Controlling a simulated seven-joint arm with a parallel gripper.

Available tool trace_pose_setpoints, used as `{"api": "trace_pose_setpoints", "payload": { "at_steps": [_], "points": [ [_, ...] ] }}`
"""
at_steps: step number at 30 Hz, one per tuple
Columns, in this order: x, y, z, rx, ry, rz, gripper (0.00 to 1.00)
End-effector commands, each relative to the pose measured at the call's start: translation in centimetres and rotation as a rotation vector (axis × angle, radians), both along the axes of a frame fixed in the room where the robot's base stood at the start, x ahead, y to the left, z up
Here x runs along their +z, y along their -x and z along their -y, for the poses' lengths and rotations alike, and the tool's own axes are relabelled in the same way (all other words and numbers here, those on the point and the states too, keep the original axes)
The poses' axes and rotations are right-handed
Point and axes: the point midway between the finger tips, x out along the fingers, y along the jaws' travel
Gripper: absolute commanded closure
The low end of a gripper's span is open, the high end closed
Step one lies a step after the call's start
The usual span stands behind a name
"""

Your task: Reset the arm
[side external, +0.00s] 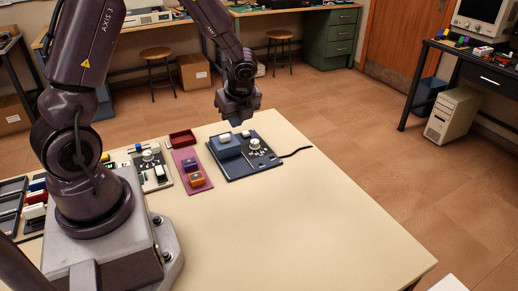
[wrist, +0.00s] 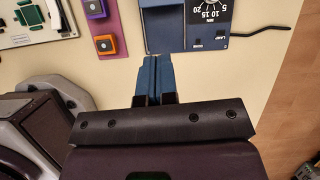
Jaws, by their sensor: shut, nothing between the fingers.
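My gripper (side external: 237,120) hangs at the end of my arm above the far part of the table, over or near a dark blue device. In the wrist view its two blue fingers (wrist: 157,74) are pressed together with nothing between them. The dark blue device (side external: 262,168) has a raised blue box, a white dial and a black cable. In the wrist view the device (wrist: 213,42) lies just beyond the fingertips, with its dial numbers partly cut off. I cannot tell how high the fingertips are above the table.
The cream table (side external: 310,225) is clear at its front and right. Left of the device lie a pink board (side external: 184,161) with purple and orange blocks, a red tray (side external: 182,138) and a white panel (side external: 153,163). The black cable (side external: 296,152) runs right across the tabletop.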

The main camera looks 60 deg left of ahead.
Motion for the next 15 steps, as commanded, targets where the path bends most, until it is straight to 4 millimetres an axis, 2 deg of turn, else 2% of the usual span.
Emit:
{"api": "trace_pose_setpoints", "payload": {
  "at_steps": [5,11,15],
  "points": [
    [-0.1,2.2,0.9,0.318,0.027,0.039,1.0],
    [4.0,4.4,3.5,0.752,0.054,0.191,1.0],
    [7.4,5.9,6.0,1.013,0.104,0.314,1.0]
  ]
}}
